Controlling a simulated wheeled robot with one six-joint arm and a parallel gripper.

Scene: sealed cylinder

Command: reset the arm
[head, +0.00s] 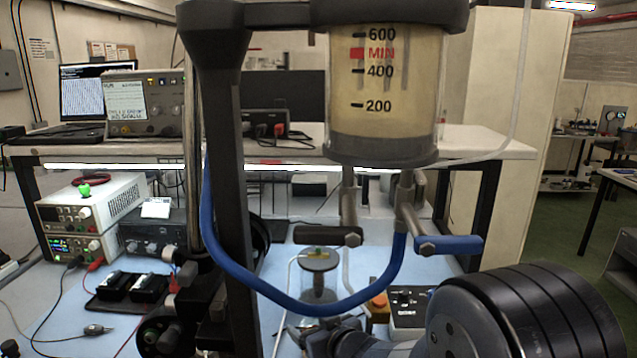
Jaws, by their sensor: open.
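My gripper (312,335) shows only in part at the bottom middle of the head view, low in front of the small jar, with my arm reaching in from the lower right. I see nothing held in it. A clear cylinder (385,100) with pale yellow contents hangs upright in a dark frame, marked 600, 400, 200 and a red MIN. Under it are a valve with a black handle (328,236) and one with a blue handle (450,245). A blue hose (300,302) loops below them. A small capped jar (319,275) stands on the bench under the cylinder.
The dark upright post (222,150) stands left of the cylinder. A small control box (408,305) with an orange-red button (379,300) sits near my arm. Power supplies (90,220) and cables fill the left of the light blue bench. A raised shelf (480,145) runs behind.

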